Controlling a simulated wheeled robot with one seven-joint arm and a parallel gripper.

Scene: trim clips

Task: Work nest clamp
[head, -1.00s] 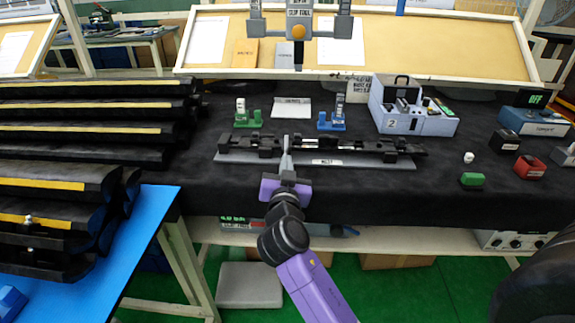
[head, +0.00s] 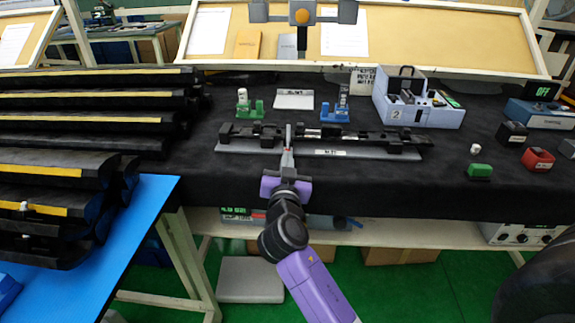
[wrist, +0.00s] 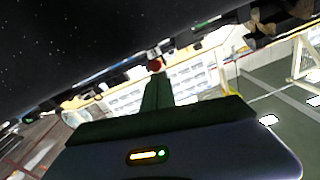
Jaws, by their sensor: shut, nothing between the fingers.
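The work nest (head: 350,154) is a long grey plate with a label on its front edge, lying on the dark bench top. A row of black clamp parts and rails (head: 390,140) runs along it. My gripper (head: 288,133) is shut and empty, at the left-middle of the nest, its fingers in front of the black parts. A small red piece shows at the fingertips; in the wrist view a round red thing (wrist: 155,66) sits just beyond the fingers. I cannot tell whether they touch.
Green (head: 249,108) and blue (head: 335,112) holders stand behind the nest. A grey-blue box (head: 418,105) is right of them. A red box (head: 537,159) and green block (head: 479,171) lie farther right. Black trim strips (head: 90,122) are stacked at left.

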